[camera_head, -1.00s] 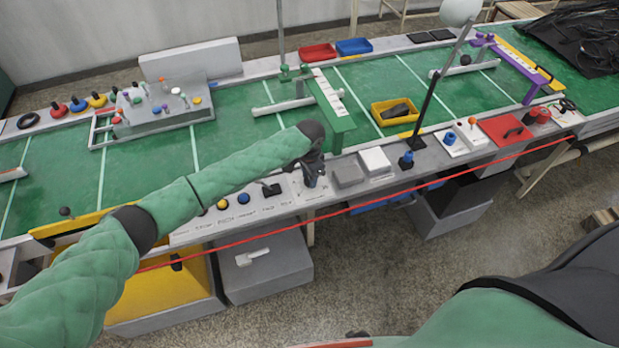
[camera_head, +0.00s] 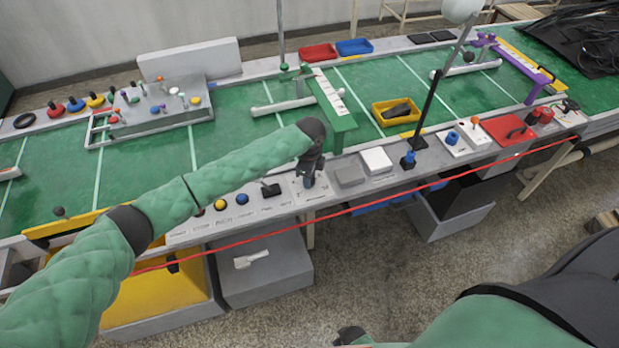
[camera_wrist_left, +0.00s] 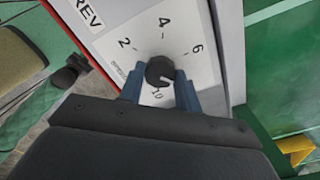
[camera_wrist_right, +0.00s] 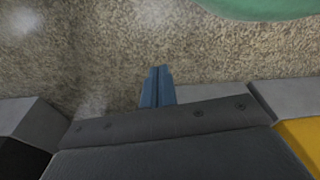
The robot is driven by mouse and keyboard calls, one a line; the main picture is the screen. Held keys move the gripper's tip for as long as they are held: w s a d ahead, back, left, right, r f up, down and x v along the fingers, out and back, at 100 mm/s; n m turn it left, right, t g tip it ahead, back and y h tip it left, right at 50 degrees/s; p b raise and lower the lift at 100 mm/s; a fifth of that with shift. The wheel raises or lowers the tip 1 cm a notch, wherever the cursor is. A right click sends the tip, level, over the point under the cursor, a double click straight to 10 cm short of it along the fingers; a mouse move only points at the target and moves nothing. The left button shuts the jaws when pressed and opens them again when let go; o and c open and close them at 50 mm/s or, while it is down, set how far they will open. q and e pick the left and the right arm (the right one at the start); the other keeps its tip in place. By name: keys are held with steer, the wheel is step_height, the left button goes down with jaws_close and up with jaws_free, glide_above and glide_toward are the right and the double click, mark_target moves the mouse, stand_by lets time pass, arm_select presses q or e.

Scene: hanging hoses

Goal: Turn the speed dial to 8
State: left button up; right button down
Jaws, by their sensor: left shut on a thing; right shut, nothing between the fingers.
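The speed dial (camera_wrist_left: 157,70) is a round black knob on a white plate in the left wrist view. The numbers 2, 4, 6 and 10 show around it; the 8 is not visible, and the right finger covers the space between 6 and 10. A white mark on the knob points down and right, toward that space. My left gripper (camera_wrist_left: 160,84) has its blue fingers on either side of the knob, shut on it. In the head view, my left gripper (camera_head: 308,181) hides the dial. My right gripper (camera_wrist_right: 157,87) is shut and empty above the floor.
A black-knobbed lever (camera_head: 270,190) and a blue button (camera_head: 242,199) stand left of my left gripper. A grey box (camera_head: 349,174) is close on its right. A red cord (camera_head: 380,196) runs along the bench front. The lettering REV (camera_wrist_left: 86,12) shows near the dial.

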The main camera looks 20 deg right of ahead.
arm_select(q)
steer(key=shift+m, duration=0.6)
steer(key=shift+r, duration=0.1)
arm_select(e)
steer(key=shift+w+a+r, duration=0.1)
steer(key=shift+w+r, duration=0.25)
steer(key=shift+r, duration=0.3)
arm_select(q)
steer(key=o, duration=1)
steer(key=shift+c, duration=0.2)
arm_select(e)
steer(key=shift+s+f, duration=0.1)
steer(key=shift+f, duration=0.1)
